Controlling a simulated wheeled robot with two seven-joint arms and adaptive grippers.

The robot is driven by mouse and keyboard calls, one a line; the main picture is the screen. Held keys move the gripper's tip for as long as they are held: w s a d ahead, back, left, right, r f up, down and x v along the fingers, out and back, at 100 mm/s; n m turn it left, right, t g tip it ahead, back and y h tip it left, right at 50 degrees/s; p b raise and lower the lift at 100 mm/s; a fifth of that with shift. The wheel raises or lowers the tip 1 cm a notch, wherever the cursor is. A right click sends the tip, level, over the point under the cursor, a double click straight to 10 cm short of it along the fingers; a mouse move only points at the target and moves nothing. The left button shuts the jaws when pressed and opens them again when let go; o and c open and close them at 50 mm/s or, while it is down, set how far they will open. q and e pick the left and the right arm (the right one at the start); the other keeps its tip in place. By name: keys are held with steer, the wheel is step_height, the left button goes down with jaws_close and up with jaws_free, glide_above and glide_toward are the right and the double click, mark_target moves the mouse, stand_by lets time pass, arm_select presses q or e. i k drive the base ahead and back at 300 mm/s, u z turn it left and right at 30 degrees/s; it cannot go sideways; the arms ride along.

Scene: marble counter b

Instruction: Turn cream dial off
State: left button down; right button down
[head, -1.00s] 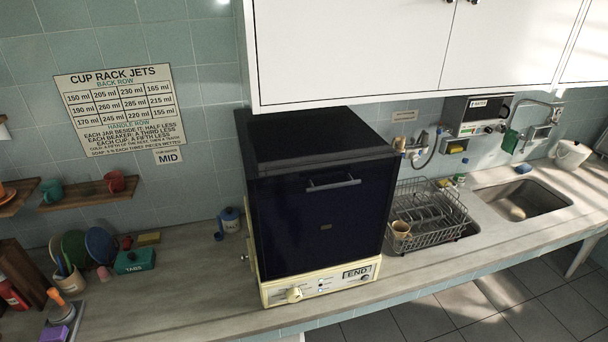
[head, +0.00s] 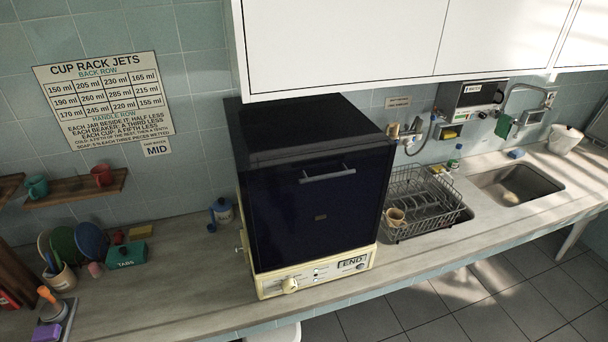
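The cream dial (head: 290,285) sits on the left part of the cream control panel (head: 325,274) at the foot of a dark countertop machine (head: 313,214). The dial's exact setting is too small to read. A small display on the panel's right reads END (head: 353,262). The machine's dark front door is shut, with a metal handle (head: 328,173) near its top. Neither of my grippers shows in the head view.
A wire dish rack (head: 427,205) with a beige cup stands right of the machine, with a sink (head: 515,187) beyond. A blue lidded pot (head: 222,212) and a green TABS box (head: 126,256) are on the left. The counter's front left is mostly clear.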

mark_target(290, 286)
steer(key=z, duration=1.65)
steer(key=k, duration=1.05)
steer(key=u, duration=2.1)
steer(key=i, duration=0.5)
steer(key=z, duration=0.05)
